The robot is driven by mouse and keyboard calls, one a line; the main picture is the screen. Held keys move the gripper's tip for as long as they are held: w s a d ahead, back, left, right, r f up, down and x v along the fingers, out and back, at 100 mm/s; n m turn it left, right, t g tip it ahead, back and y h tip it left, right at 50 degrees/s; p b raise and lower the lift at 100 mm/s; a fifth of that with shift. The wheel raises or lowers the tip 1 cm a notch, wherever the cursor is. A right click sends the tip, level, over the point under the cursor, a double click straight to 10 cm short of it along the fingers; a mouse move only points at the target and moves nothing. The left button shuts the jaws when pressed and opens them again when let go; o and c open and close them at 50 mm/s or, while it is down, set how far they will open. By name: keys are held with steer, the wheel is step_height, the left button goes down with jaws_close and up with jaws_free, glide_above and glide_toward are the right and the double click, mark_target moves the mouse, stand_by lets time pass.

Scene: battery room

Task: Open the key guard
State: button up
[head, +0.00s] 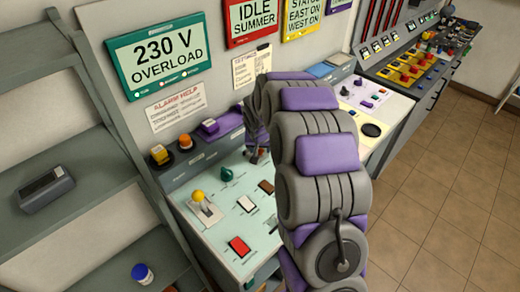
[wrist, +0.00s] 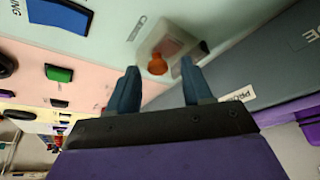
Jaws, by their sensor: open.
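In the wrist view, a small clear box-like cover (wrist: 172,42), which looks like the key guard, sits on the pale green panel. A reddish-orange round part (wrist: 157,66) shows at it, and a dark tab sits on its right edge. My gripper (wrist: 160,88) is open, its two blue-grey fingers apart just short of the cover, with nothing between them. I cannot tell whether the fingers touch it. In the head view my gripper (head: 256,156) is low over the back of the console, and my arm hides much of that area.
A grey shelf (head: 90,160) stands at left. Signs hang on the wall behind. Tiled floor (head: 450,200) is clear at right.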

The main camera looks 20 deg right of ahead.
steer(key=shift+d+f, duration=0.2)
steer(key=shift+d, duration=0.05)
steer(key=shift+a, duration=0.2)
steer(key=c, duration=0.5)
steer(key=shift+d, duration=0.1)
jaws_close()
